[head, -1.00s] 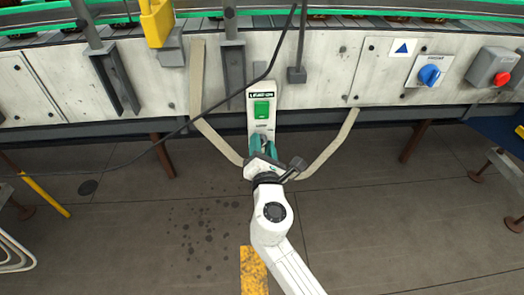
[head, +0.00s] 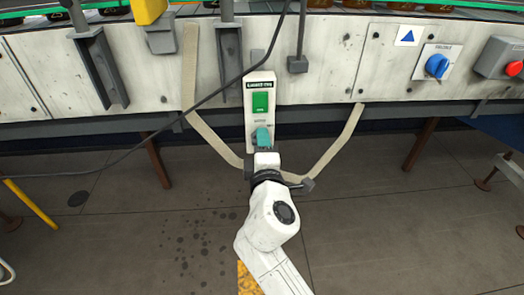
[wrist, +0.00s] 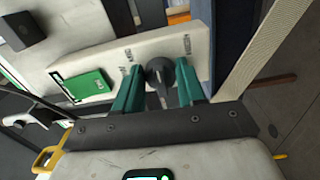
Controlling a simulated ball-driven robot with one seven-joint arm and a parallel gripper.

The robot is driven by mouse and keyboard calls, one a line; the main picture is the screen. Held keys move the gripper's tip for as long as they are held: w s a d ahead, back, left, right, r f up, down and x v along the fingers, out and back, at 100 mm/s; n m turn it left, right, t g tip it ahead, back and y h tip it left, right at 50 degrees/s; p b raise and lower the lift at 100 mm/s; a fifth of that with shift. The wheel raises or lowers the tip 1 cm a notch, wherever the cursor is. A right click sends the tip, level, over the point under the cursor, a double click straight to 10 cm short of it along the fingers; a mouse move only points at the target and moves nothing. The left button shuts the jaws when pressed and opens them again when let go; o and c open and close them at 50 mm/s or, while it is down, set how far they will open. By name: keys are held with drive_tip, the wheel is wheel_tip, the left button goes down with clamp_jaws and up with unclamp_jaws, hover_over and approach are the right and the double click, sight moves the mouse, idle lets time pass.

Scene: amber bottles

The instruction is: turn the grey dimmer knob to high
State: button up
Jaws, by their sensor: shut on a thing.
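The grey dimmer knob (wrist: 160,74) is round with a raised grip and sits on the white control panel (wrist: 140,55). In the wrist view it lies between the two teal fingers of my gripper (wrist: 157,88), which is shut on it. In the head view my gripper (head: 264,137) is at the lower part of the upright panel (head: 250,118) and hides the knob. The green rocker switch (head: 260,102) is above it on the same panel. It also shows in the wrist view, where the green switch (wrist: 85,85) is left of the fingers. The setting marks are too small to read.
A black cable (head: 165,137) crosses in front of the wall, just left of the panel. Beige straps (head: 336,148) hang on both sides. A blue rotary switch (head: 437,66) and a red button (head: 514,69) are at the right. The floor is mostly clear.

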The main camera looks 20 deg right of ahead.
drive_tip(key=m+b, duration=0.2)
drive_tip(key=m, duration=0.1)
drive_tip(key=m+b, duration=0.1)
drive_tip(key=m, duration=0.1)
drive_tip(key=shift+f, duration=0.3)
drive_tip(key=shift+m+b, duration=0.3)
drive_tip(key=o, duration=1)
drive_tip(key=shift+r, duration=0.1)
drive_tip(key=shift+s+a, duration=0.1)
drive_tip(key=p+v, duration=0.1)
drive_tip(key=v, duration=0.9)
drive_tip(key=shift+s+p, duration=0.3)
drive_tip(key=shift+p, duration=0.05)
